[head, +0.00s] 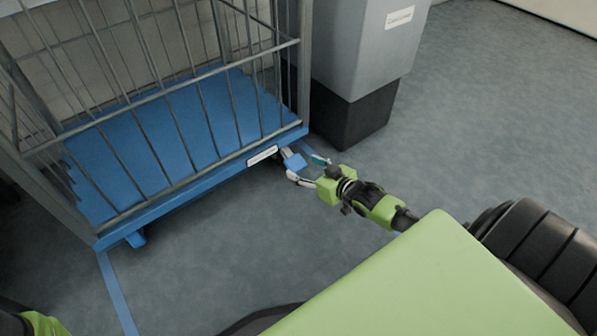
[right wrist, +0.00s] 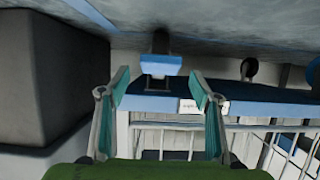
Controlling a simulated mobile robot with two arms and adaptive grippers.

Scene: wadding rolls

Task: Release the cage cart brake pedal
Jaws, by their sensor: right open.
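The cage cart (head: 165,140) has grey wire sides and a blue base. Its blue brake pedal (head: 294,161) sticks out under the base's right front corner, beside a white label (head: 262,155). My right gripper (head: 307,170) is open at the pedal, with a finger on either side of it in the head view. In the right wrist view the pedal (right wrist: 160,65) shows ahead, between and beyond the open fingertips (right wrist: 158,88). I cannot tell whether a finger touches it. My left gripper is not in view; only a green part of that arm shows at the lower left.
A grey pillar (head: 362,50) with a black base (head: 353,115) stands right beside the cart's corner, close to my right gripper. A blue floor line (head: 118,295) runs from the cart's left front corner. The floor to the right is clear.

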